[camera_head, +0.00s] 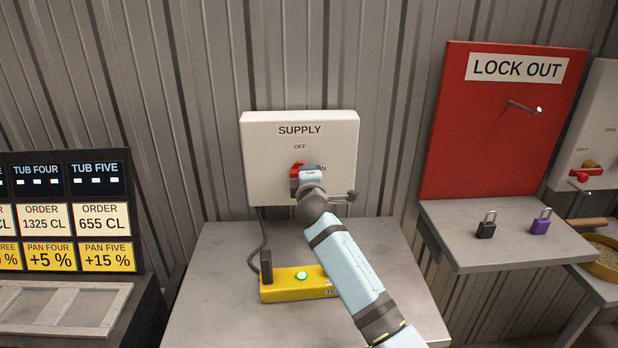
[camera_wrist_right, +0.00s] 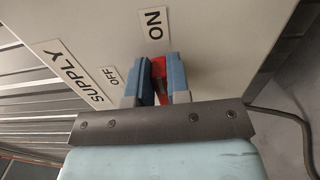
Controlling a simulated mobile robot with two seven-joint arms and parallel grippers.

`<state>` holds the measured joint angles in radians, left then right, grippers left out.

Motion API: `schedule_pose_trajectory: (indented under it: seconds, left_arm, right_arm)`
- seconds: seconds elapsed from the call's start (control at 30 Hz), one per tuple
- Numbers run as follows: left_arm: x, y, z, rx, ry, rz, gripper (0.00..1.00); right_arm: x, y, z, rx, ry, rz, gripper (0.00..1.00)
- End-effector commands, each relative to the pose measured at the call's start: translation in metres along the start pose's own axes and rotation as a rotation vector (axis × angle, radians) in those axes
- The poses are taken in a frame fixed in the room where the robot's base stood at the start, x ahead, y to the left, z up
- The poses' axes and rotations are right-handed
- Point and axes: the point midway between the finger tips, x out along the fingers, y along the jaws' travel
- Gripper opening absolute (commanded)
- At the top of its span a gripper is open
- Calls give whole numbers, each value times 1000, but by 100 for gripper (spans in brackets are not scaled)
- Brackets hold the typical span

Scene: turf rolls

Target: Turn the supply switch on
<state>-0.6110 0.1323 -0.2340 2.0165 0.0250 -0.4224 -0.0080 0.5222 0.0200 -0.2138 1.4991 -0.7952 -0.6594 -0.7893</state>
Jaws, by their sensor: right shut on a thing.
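The supply box (camera_head: 260,180) is a pale wall box with a SUPPLY label, an OFF label above its switch and an ON label to the switch's right. The red switch handle (camera_head: 297,167) is mostly covered by my right gripper (camera_head: 306,174) in the head view. In the right wrist view the red handle (camera_wrist_right: 159,72) sits between the blue fingers of my right gripper (camera_wrist_right: 156,82), which is shut on it. The fingers hide much of the handle, so I cannot tell which label it points to. My left gripper is not in view.
Below the box, a grey table (camera_head: 225,250) holds a yellow device (camera_head: 285,290) with a green button. An order display (camera_head: 65,210) stands left.

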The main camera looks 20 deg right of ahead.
Motion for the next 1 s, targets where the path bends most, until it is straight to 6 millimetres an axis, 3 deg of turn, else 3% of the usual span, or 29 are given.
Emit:
schedule_pose_trajectory:
  seconds: [0.63,0.67,0.77,1.0]
  left_arm:
    - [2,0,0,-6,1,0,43]
    - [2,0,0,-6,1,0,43]
    - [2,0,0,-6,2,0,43]
    - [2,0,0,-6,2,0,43]
  right_arm:
    - [0,-3,-1,51,1,-3,0]
    - [0,-3,-1,51,1,-3,22]
    - [0,-2,-1,50,1,-2,43]
    - [0,-2,0,49,0,-1,43]
